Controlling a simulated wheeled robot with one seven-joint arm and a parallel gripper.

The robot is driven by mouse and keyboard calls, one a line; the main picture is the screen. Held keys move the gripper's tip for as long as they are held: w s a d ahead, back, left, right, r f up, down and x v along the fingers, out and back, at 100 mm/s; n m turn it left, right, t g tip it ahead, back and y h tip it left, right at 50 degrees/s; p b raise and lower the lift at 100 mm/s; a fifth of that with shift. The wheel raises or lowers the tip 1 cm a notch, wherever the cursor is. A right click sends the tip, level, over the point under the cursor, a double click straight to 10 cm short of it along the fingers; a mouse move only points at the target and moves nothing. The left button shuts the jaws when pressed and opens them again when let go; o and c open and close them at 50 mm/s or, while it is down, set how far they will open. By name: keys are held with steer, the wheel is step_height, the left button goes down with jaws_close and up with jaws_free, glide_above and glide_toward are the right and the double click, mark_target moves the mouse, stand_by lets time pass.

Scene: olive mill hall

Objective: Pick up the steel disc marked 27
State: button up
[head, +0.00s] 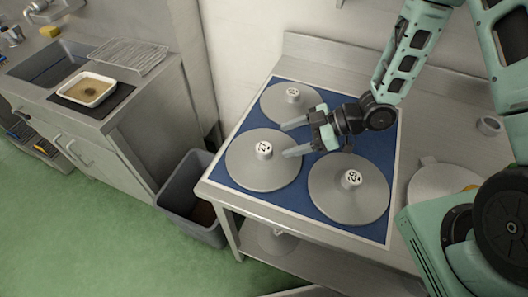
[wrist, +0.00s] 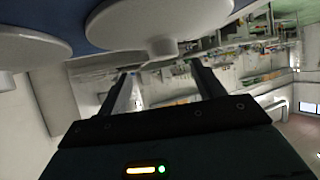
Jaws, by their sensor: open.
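The steel disc marked 27 (head: 250,176) lies flat on the blue mat at the left front, its number on top of its central knob. My gripper (head: 284,141) is open and empty, just right of that knob and apart from it, with its fingers pointing left over the disc. In the wrist view, my gripper (wrist: 163,80) has its fingers spread, and a disc (wrist: 150,18) with its knob shows ahead between them, upside down, its number out of sight. A disc marked 29 (head: 345,202) lies to the right. A third disc (head: 275,105) lies behind, its number unclear.
The blue mat (head: 225,183) covers much of a steel table (head: 300,222) with a raised back edge. A grey bin (head: 190,215) stands left of the table. Further left is a counter with a sink and a tray (head: 87,89). Another plate-like item (head: 430,180) lies at the right.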

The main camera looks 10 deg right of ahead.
mark_target(267, 147)
steer(key=shift+w+a+f, duration=0.1)
steer(key=shift+a+f, duration=0.25)
steer(key=shift+a, duration=0.25)
steer(key=x, duration=0.1)
steer(key=p+x, duration=0.2)
steer(key=x, duration=0.1)
steer(key=shift+s+a+r, duration=0.15)
steer(key=shift+s+a, duration=0.05)
steer(key=shift+s, duration=0.1)
steer(key=shift+w+a+f, duration=0.1)
steer(key=shift+a+f, duration=0.3)
steer(key=shift+a, duration=0.05)
steer(key=c, duration=1.4)
steer(key=shift+o, duration=0.2)
steer(key=shift+r, duration=0.1)
